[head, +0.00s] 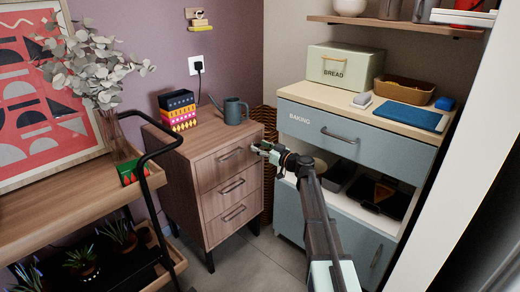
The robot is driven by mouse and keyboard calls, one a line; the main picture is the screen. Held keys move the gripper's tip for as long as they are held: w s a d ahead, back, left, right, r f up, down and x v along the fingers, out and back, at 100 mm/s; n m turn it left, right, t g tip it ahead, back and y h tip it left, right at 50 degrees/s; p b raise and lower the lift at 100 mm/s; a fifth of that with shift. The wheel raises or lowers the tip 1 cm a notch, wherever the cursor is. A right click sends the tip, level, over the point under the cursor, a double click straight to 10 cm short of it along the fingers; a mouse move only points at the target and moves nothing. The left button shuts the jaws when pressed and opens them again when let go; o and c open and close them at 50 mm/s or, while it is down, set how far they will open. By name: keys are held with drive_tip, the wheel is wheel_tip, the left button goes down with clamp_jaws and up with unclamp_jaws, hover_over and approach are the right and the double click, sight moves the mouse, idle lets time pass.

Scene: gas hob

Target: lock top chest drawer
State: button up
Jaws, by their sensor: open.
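The wooden chest (175,175) has three drawers and stands against the purple wall in the middle of the head view. Its top drawer (215,170) looks closed flush, with a dark handle on its front. A lock or key is too small to make out. My gripper (258,149) is open at the upper right of the top drawer's front. It is close to the drawer, but I cannot tell whether it touches. It covers the drawer's upper right corner.
A watering can (233,111) and patterned boxes (179,111) stand on the chest. A wicker basket (266,118) is behind it. A blue-grey baking cabinet (345,140) stands at right, a wooden trolley (60,225) at left. Some floor (235,270) in front is clear.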

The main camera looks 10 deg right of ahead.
drive_tip(key=shift+w+a, duration=0.15)
clamp_jaws()
